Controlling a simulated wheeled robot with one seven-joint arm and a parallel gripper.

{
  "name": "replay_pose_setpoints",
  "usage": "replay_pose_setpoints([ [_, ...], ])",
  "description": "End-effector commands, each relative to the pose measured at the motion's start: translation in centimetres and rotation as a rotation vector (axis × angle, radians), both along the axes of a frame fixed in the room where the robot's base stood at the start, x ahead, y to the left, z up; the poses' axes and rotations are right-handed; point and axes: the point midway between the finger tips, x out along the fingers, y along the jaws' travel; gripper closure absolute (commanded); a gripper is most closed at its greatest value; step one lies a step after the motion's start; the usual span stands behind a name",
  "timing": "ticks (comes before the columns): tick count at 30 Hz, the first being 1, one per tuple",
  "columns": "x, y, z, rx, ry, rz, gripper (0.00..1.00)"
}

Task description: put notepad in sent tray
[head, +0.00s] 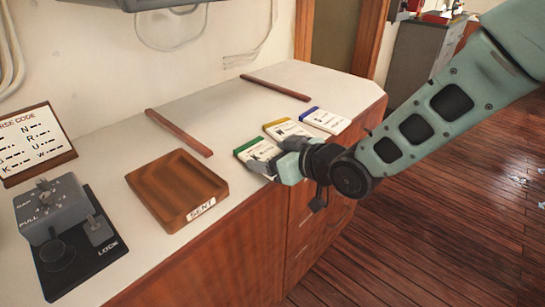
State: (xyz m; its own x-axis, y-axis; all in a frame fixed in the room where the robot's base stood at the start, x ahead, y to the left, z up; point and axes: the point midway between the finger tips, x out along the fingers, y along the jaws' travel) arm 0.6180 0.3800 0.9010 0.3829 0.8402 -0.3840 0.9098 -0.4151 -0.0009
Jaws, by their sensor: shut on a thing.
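Three notepads lie in a row on the white counter. One has a green top edge (255,149), one a yellow edge (281,128) and one a blue edge (326,120). My gripper (273,165) comes in from the right and is shut on the near side of the green-edged notepad. My fingers hide part of it and the near side of the yellow one. I cannot tell whether the green-edged notepad is lifted off the counter. The brown wooden sent tray (206,212), labelled SENT on its front, stands to the left of my gripper and looks empty.
Two reddish wooden strips (179,133) (275,87) lie on the counter behind. A morse key device (62,222) on a black base and a morse code board (35,143) stand at the left. The counter between tray and notepads is clear.

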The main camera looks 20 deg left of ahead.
Motion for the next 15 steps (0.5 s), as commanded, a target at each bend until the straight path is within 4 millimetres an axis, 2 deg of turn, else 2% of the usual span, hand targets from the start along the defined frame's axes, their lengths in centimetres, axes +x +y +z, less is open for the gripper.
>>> replay_pose_setpoints([
  [12,0.02,0.02,-0.94,0.002,-0.001,0.000,0.57],
  [13,0.01,0.03,-0.78,0.002,-0.001,0.000,0.18],
  [15,0.01,0.02,-0.76,0.001,0.000,0.000,0.02],
])
